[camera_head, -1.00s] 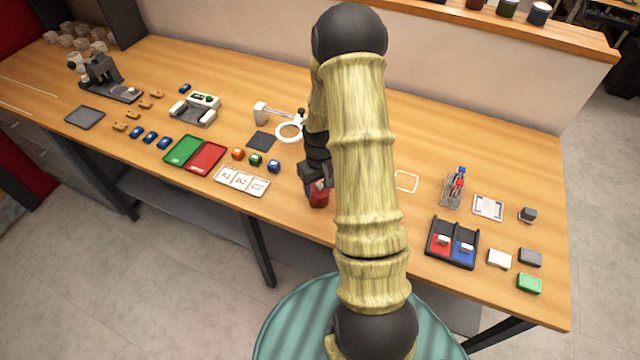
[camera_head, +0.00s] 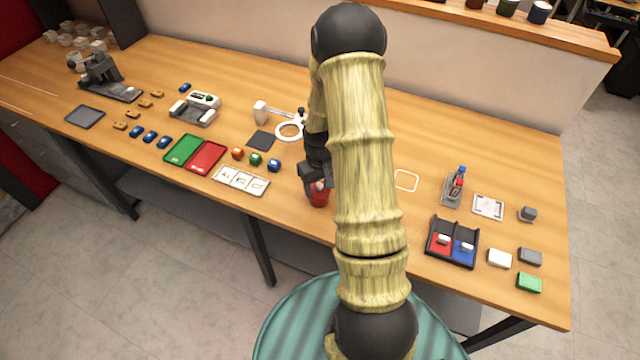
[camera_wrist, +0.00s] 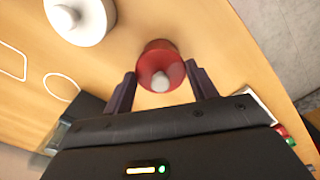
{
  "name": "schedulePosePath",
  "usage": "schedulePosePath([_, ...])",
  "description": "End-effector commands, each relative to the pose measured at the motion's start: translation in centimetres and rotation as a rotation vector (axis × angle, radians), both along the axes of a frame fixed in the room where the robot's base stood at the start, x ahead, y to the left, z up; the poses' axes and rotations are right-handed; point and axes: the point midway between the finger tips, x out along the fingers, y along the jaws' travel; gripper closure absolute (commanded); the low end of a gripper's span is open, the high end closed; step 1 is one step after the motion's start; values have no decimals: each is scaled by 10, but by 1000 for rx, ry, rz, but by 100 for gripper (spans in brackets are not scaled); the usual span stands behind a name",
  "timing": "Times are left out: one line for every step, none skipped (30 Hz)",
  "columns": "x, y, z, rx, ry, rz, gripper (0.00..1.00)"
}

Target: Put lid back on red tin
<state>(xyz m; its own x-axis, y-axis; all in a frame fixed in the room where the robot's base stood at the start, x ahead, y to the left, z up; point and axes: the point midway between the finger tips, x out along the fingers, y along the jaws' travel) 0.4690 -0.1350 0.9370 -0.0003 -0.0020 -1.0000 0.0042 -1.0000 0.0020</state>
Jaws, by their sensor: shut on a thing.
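The red tin (camera_head: 320,198) stands near the front edge of the bench, partly hidden by my arm. My gripper (camera_wrist: 160,70) is directly over it in the head view, fingers pointing down. In the wrist view a red round lid with a pale grey knob (camera_wrist: 160,81) sits between the two dark fingers, which are shut on its sides. A darker red edge shows just beyond the lid. Whether the lid touches the tin's rim cannot be told, as the gripper and lid hide it.
A white outline (camera_head: 406,181) marks bare bench to the right.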

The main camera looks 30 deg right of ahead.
Motion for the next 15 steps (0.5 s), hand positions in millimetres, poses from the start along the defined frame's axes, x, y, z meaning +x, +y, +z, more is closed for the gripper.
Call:
schedulePosePath([0,0,0,0,0,0,64])
schedulePosePath([0,0,0,0,0,0,64])
schedulePosePath([0,0,0,0,0,0,64])
schedulePosePath([0,0,0,0,0,0,64])
schedulePosePath([0,0,0,0,0,0,64])
schedulePosePath([0,0,0,0,0,0,64])
schedulePosePath([0,0,0,0,0,0,64])
schedulePosePath([0,0,0,0,0,0,64])
schedulePosePath([0,0,0,0,0,0,64])
schedulePosePath([0,0,0,0,0,0,64])
schedulePosePath([0,0,0,0,0,0,64])
schedulePosePath([0,0,0,0,0,0,37])
schedulePosePath([0,0,0,0,0,0,31])
schedulePosePath([0,0,0,0,0,0,25])
schedulePosePath([0,0,0,0,0,0,17])
